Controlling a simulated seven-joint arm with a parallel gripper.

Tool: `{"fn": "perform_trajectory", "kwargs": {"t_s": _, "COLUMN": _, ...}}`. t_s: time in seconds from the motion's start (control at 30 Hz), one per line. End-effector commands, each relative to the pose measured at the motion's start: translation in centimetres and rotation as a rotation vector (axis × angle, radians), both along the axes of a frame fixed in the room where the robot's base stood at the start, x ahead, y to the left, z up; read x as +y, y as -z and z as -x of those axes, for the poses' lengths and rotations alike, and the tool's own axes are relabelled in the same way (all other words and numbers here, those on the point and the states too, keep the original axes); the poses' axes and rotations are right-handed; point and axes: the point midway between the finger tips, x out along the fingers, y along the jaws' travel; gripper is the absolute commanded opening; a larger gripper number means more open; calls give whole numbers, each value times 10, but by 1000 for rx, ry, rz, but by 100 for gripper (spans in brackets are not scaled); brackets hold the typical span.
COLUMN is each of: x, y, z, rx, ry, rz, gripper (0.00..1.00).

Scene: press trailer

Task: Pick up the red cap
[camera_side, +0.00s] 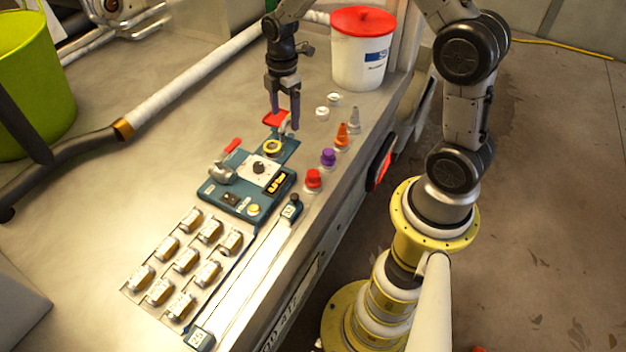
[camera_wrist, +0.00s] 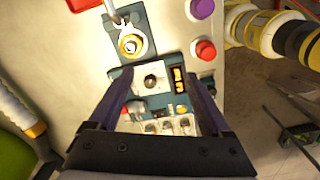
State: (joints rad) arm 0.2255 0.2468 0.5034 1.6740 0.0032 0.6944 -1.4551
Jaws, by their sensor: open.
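The red cap (camera_side: 313,178) stands upright near the table's right edge, at the near end of a row of coloured caps. It also shows in the wrist view (camera_wrist: 206,49), at the upper right. My gripper (camera_side: 285,117) is open and points down. It is over the far end of the blue press device, close to a red flat part (camera_side: 274,118), well apart from the red cap. In the wrist view my gripper (camera_wrist: 157,76) shows nothing held between its fingers. The red cap is in plain sight in both views.
A purple cap (camera_side: 328,157), an orange cone (camera_side: 342,134) and a grey cone (camera_side: 354,115) stand beyond the red cap. The blue device (camera_side: 247,180) with a red-handled clamp (camera_side: 232,146) lies to its left. A white bucket (camera_side: 362,58) stands behind.

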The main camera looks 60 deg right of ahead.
Motion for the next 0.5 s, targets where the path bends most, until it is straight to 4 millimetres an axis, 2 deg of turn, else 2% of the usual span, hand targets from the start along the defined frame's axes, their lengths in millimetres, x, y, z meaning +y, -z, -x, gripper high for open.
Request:
{"fn": "perform_trajectory", "kwargs": {"t_s": 0.1, "x": 11, "y": 11, "z": 35, "rx": 11, "ry": -270, "rz": 4, "gripper": 82}}
{"fn": "perform_trajectory", "kwargs": {"t_s": 0.2, "x": 21, "y": 20, "z": 68, "rx": 19, "ry": -455, "rz": 4, "gripper": 82}}
{"fn": "perform_trajectory", "kwargs": {"t_s": 0.3, "x": 28, "y": 25, "z": 90, "rx": 30, "ry": -502, "rz": -1, "gripper": 82}}
{"fn": "perform_trajectory", "kwargs": {"t_s": 0.4, "x": 31, "y": 24, "z": 99, "rx": 32, "ry": -503, "rz": -2, "gripper": 82}}
{"fn": "perform_trajectory", "kwargs": {"t_s": 0.5, "x": 31, "y": 26, "z": 98, "rx": 27, "ry": -504, "rz": 1, "gripper": 82}}
